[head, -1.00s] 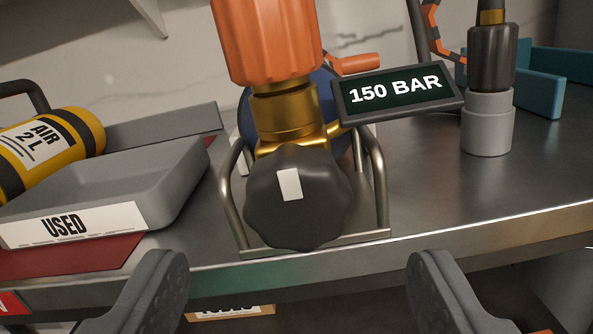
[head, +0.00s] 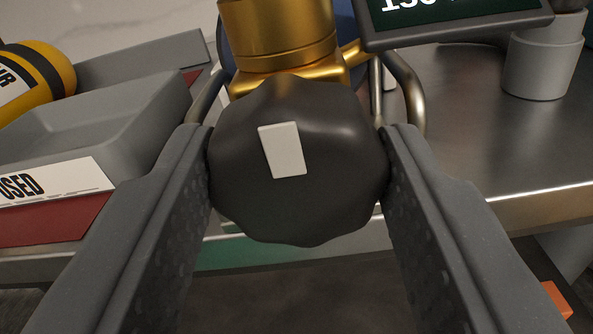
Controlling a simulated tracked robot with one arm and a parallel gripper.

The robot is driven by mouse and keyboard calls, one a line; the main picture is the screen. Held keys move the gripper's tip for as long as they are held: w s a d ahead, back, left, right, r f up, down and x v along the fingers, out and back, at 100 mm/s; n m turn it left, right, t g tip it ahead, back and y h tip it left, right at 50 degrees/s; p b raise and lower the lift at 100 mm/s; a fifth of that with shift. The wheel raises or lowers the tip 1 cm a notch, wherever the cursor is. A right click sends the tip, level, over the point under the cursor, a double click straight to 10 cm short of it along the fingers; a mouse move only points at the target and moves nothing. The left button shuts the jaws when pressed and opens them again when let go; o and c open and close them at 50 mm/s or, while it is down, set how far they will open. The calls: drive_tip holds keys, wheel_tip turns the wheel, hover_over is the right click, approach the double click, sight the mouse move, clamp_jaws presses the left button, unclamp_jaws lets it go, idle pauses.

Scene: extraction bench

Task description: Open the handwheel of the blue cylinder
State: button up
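The handwheel (head: 330,210) is a dark, lobed knob with a white mark (head: 283,150) on its face. The mark leans slightly, its top to the left. The wheel sits in the middle of the head view, below a brass valve body (head: 285,45). Behind the valve, a little of the blue cylinder (head: 346,20) shows; most of it is hidden. My gripper (head: 297,140) has one finger on each side of the wheel. Both fingers appear to touch its rim, shut on it.
A grey tray (head: 95,120) labelled USED stands on the left, beside a yellow cylinder (head: 50,70). A dark display (head: 450,25), cut off at the top, is at the upper right. A grey cup (head: 543,65) stands at the right. The steel bench top (head: 480,130) between is clear.

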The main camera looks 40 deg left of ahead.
drive_tip(key=shift+c, duration=1.2)
drive_tip(key=shift+a, duration=0.2)
drive_tip(key=shift+d, duration=0.15)
